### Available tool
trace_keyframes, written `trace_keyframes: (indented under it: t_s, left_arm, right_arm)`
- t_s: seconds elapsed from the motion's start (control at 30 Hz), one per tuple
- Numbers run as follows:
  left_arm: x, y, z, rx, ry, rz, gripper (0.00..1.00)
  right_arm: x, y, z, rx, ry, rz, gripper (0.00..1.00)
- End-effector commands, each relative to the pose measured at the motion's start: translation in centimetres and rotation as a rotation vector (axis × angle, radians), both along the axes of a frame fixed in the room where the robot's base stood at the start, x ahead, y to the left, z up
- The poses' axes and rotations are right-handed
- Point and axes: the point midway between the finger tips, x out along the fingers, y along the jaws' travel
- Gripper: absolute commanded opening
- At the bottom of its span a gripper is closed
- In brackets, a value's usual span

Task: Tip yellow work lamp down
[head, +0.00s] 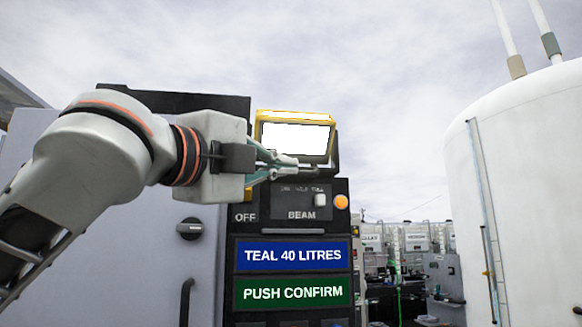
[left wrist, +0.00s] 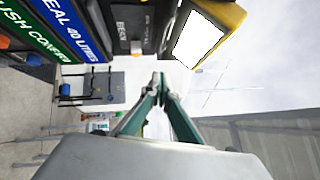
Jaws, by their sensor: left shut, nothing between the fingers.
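The yellow work lamp (head: 296,136) sits on top of the dark control panel in the head view, its white lit face turned toward me and its yellow housing framing it. It also shows at the top of the left wrist view (left wrist: 205,38). My left gripper (head: 296,166) is shut and empty, with its teal fingertips in front of the lamp's lower edge in the head view. In the left wrist view the closed fingertips (left wrist: 160,82) appear below and beside the lamp, with a gap in the picture. I cannot tell whether they touch it. My right gripper is not in view.
Below the lamp the panel has a BEAM switch (head: 320,200), an orange button (head: 341,202), a blue sign (head: 292,255) and a green sign (head: 292,292). A grey cabinet (head: 130,255) stands left. A large white tank (head: 530,190) stands right. Shelves (head: 410,260) lie behind.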

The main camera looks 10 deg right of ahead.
Motion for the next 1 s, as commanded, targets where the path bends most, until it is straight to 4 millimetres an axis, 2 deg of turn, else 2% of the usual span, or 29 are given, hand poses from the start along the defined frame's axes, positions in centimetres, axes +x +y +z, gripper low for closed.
trace_keyframes:
  t_s: [0.03,0.2,0.4,1.0]
  left_arm:
    - [-0.6,0.9,-0.5,0.0,-0.001,0.004,0.0]
    - [-2.8,3.2,-0.9,0.002,0.001,0.005,0.0]
    - [-4.3,4.6,-1.1,0.0,0.004,0.002,0.0]
    - [-4.6,4.9,-1.1,0.001,0.004,0.002,0.0]
  right_arm:
    - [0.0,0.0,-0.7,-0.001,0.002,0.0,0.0]
    - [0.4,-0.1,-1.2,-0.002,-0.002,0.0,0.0]
    - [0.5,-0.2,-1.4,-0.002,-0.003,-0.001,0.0]
    - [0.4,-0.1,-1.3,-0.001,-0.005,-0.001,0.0]
